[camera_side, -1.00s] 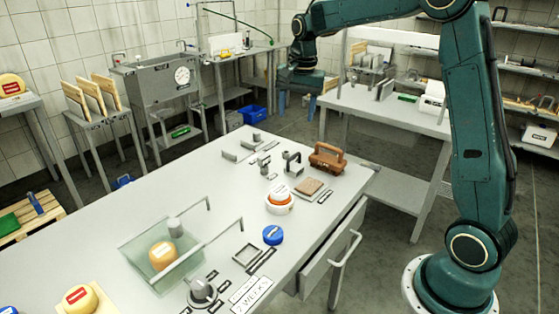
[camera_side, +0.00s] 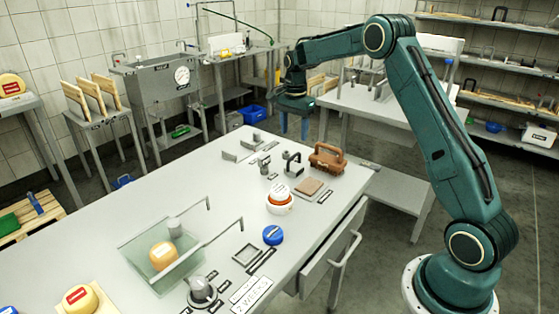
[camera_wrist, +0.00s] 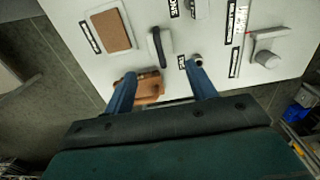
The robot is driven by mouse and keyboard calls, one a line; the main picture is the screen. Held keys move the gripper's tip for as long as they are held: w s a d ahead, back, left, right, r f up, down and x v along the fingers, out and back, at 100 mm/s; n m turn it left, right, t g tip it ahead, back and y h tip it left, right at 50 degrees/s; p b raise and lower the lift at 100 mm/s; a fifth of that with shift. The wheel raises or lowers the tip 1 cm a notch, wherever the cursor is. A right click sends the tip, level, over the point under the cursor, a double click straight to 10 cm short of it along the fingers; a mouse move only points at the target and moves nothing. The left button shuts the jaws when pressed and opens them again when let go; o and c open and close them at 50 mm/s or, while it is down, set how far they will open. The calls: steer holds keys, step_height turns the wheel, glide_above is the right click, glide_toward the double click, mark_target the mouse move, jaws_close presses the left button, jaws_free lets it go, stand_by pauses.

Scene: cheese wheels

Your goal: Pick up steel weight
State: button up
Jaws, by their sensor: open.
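My gripper (camera_side: 293,122) is open and empty in the air beyond the table's back edge in the side view. In the wrist view its two blue fingers (camera_wrist: 161,70) stand wide apart. A small grey metal cylinder (camera_side: 256,137) stands by a grey plate at the back of the table; it seems to be the cylinder (camera_wrist: 267,59) at the right in the wrist view. I cannot tell for sure which one is the steel weight.
A brown handled block (camera_side: 327,158), a dark-handled tool (camera_side: 292,163) and a brown pad (camera_side: 309,187) lie near the back right. A white-and-orange round item (camera_side: 280,202) and blue disc (camera_side: 273,235) stand nearer. The back left tabletop is mostly clear.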

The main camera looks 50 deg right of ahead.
mark_target(294, 158)
step_height(294, 158, down, 8)
stand_by(0.5)
steer(key=shift+d+f, duration=0.2)
steer(key=shift+f, duration=2.4)
steer(key=c, duration=1)
steer(key=shift+r, duration=0.1)
steer(key=shift+c, duration=0.5)
